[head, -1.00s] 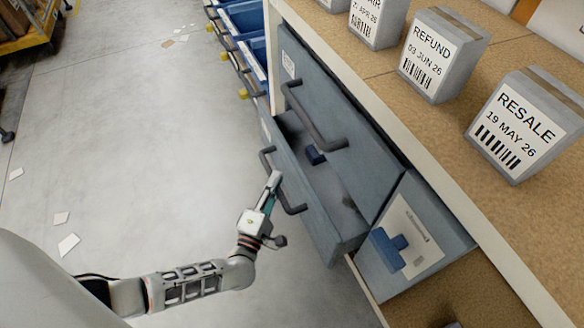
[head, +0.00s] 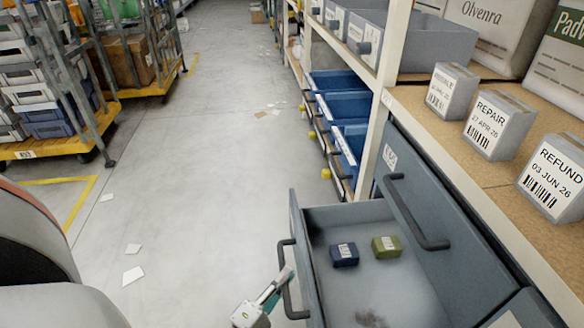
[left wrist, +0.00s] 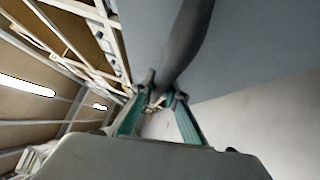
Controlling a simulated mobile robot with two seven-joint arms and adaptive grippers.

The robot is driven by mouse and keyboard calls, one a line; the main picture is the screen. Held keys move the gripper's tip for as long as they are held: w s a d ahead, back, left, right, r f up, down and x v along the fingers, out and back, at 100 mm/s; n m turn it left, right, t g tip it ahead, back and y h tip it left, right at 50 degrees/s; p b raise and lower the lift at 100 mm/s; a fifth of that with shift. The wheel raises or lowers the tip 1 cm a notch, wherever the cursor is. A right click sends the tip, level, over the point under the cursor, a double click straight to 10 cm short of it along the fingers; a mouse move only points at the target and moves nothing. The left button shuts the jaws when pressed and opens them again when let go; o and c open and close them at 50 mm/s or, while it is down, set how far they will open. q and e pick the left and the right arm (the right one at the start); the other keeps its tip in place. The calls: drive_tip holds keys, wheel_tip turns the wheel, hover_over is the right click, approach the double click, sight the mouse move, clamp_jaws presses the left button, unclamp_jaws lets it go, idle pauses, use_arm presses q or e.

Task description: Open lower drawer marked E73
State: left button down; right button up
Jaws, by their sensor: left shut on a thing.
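The lower grey drawer (head: 321,212) stands well out from the rack in the head view, its inside showing. A dark blue box (head: 344,255) and an olive green box (head: 387,247) lie on its floor. Its dark bar handle (head: 283,262) is on the front face, which is turned away, so I cannot read its marking. My left gripper (head: 280,285) is shut on this handle. In the left wrist view the teal fingers (left wrist: 160,100) close about the dark handle (left wrist: 188,42). My right gripper is not in view.
The upper grey drawer (head: 450,205) is closed above. Boxes marked REPAIR (head: 498,125) and REFUND (head: 556,178) stand on the shelf. Blue bins (head: 345,107) line the rack beyond. The aisle floor (head: 200,170) is mostly clear, with paper scraps; loaded carts stand at far left.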

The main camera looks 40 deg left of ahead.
use_arm(q)
drive_tip(key=shift+s, duration=0.15)
drive_tip(key=c, duration=2)
unclamp_jaws()
drive_tip(key=s, duration=0.5)
drive_tip(key=s+d+f, duration=0.1)
drive_tip(key=s, duration=0.1)
drive_tip(key=shift+s, duration=0.2)
